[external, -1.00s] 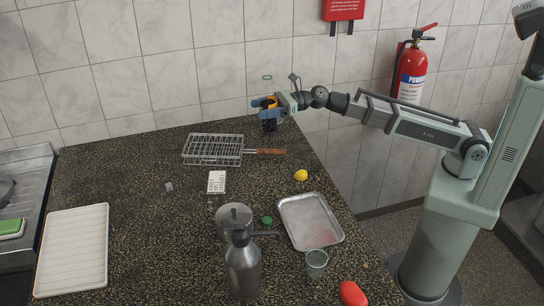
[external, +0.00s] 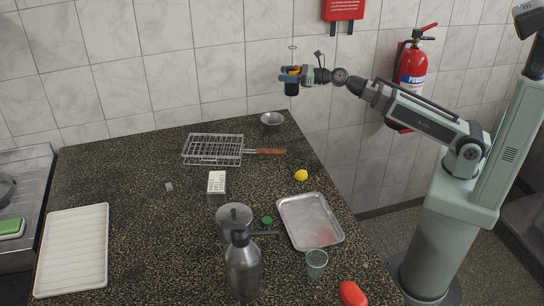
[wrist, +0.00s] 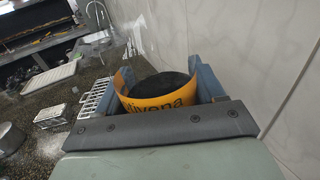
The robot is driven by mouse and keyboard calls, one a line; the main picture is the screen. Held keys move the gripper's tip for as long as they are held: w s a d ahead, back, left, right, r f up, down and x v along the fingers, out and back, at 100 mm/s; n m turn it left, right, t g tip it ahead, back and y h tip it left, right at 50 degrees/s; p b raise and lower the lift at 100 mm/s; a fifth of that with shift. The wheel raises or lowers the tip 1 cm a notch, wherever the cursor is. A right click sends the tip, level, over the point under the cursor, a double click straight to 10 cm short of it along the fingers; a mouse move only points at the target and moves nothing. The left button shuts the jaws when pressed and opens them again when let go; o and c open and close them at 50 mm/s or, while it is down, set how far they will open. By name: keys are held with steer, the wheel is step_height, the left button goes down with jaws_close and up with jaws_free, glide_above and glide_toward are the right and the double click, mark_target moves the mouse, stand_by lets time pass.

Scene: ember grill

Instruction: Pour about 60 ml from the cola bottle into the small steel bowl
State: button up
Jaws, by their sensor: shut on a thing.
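The cola bottle (external: 291,89), dark with a yellow-orange band, is held in my gripper (external: 290,77). The gripper is shut on it above the counter's far right corner. The bottle looks roughly upright in the external view. In the wrist view the bottle's yellow label (wrist: 165,105) and a dark round end show between the fingers (wrist: 165,92). The small steel bowl (external: 271,119) stands on the counter at the far corner, below and slightly left of the bottle, apart from it. The bowl's contents are too small to tell.
A wire grill basket (external: 213,148) with a wooden handle lies in front of the bowl. A lemon (external: 301,175), a metal tray (external: 311,222), a small box (external: 216,183) and a steel bottle (external: 242,268) stand nearer. The tiled wall (external: 222,60) is close behind.

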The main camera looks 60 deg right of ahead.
steer(key=shift+s+d+f+m+h, duration=0.15)
steer(key=shift+d+f+h, duration=0.1)
steer(key=shift+d, duration=0.45)
steer(key=shift+w+d+f+m+h, duration=0.15)
steer(key=shift+d+h, duration=0.1)
steer(key=shift+d, duration=0.45)
step_height(320, 180, down, 12)
steer(key=shift+f, duration=0.25)
steer(key=shift+s, duration=0.1)
steer(key=shift+d+n+g, duration=0.1)
steer(key=shift+n+g, duration=0.3)
steer(key=shift+n, duration=0.1)
steer(key=n+g+h, duration=0.2)
steer(key=f+n+g, duration=0.1)
steer(key=shift+s+d+h, duration=0.15)
steer(key=shift+d+h, duration=0.2)
steer(key=shift+h, duration=0.05)
steer(key=shift+s+d+f+n+g+h, duration=0.25)
steer(key=shift+d+n+g+h, duration=0.2)
steer(key=shift+n+g+h, duration=0.3)
steer(key=shift+s+d+f+n+g+h, duration=0.3)
steer(key=shift+d+n+g+h, duration=0.3)
steer(key=shift+h, duration=0.3)
steer(key=shift+s+d+f+n+g+h, duration=0.25)
steer(key=shift+d+n+g+h, duration=0.1)
steer(key=shift+n+g+h, duration=0.4)
